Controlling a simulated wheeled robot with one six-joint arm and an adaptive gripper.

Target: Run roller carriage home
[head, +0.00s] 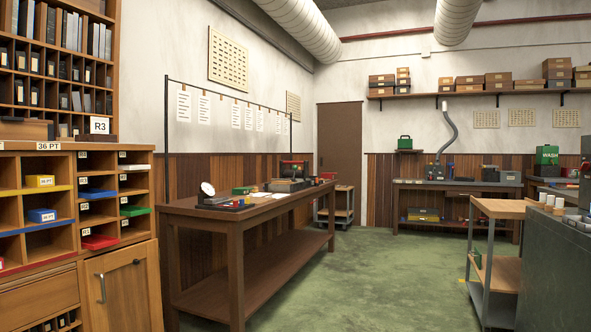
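I cannot pick out a roller carriage for certain. A long brown wooden bench (238,213) runs along the left wall with small equipment on its top. A dark machine with red parts (293,169) stands toward its far end, too small to tell its moving parts. A dark low device (224,203) with a pale round disc sits at its near end. My gripper does not show in this view.
A tall wooden cabinet (128,291) with type cases fills the left. A wheeled cart (493,238) and a dark grey cabinet (553,262) stand on the right. A workbench (455,185) lines the back wall. The green floor (385,275) is clear between them.

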